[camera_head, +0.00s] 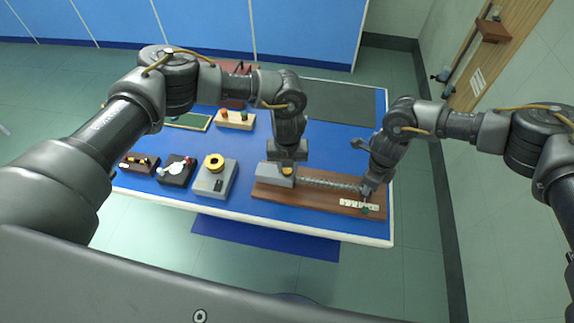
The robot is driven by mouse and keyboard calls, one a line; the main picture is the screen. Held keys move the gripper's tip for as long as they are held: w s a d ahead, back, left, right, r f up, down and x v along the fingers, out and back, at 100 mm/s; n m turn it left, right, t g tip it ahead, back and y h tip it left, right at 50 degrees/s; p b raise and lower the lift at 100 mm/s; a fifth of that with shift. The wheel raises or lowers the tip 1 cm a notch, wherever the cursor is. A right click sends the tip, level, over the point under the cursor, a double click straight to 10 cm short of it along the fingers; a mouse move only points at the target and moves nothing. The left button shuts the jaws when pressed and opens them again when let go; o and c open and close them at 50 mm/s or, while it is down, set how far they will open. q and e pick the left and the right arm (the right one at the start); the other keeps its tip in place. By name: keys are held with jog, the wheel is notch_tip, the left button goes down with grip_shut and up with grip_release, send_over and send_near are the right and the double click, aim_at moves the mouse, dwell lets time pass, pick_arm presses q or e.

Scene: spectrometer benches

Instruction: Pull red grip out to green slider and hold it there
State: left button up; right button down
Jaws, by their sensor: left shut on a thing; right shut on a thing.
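A brown board (312,196) lies at the front right of the blue bench. A grey block (272,176) stands on its left end, and a stretched spring (328,182) runs from it to the right. My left gripper (287,168) points down and is shut on the grey block. My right gripper (366,188) is shut at the spring's right end, on the red grip, which its fingers hide. A white scale strip (352,204) lies on the board. The small green slider (365,211) is at the strip, just in front of my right gripper.
Left of the board stand a grey box with a yellow ring (214,164), a black device with a white dial (176,168) and a small dark box (140,163). A wooden block with coloured knobs (235,119) is behind. A dark mat (342,101) lies at the back right.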

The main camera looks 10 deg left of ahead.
aim_at(287, 169)
pick_arm(q)
jog(key=shift+a, duration=0.1)
jog(key=o, duration=1)
jog(key=shift+c, duration=0.2)
notch_tip(287, 169, up, 12)
jog(key=shift+s, duration=0.1)
